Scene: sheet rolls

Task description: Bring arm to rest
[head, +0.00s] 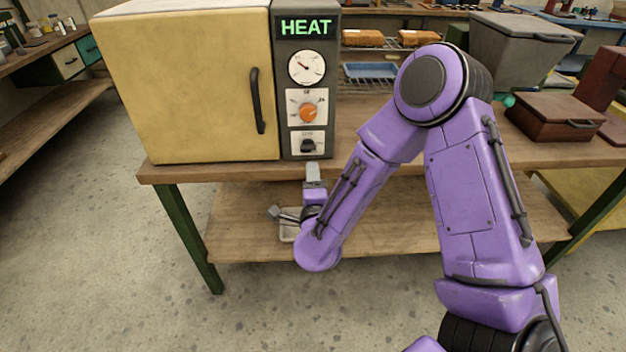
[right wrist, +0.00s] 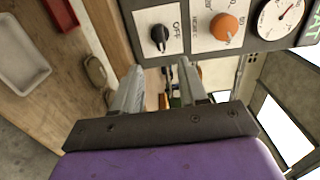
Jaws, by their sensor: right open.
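My right arm is purple and reaches across the head view from the lower right. Its right gripper (head: 312,183) is in front of the heater's control panel, just below the black switch knob (head: 308,146). In the right wrist view the two fingers (right wrist: 158,92) are apart with nothing between them, and the knob (right wrist: 160,37) is just beyond the tips, beside the word OFF. I cannot tell from the views whether a fingertip touches the panel. My left gripper is not in view.
The cream heater (head: 195,85) with its black handle (head: 257,100) stands shut on the wooden table (head: 400,150). An orange dial (head: 308,113) is above the switch. A brown box (head: 550,117) and grey bin (head: 515,50) stand right.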

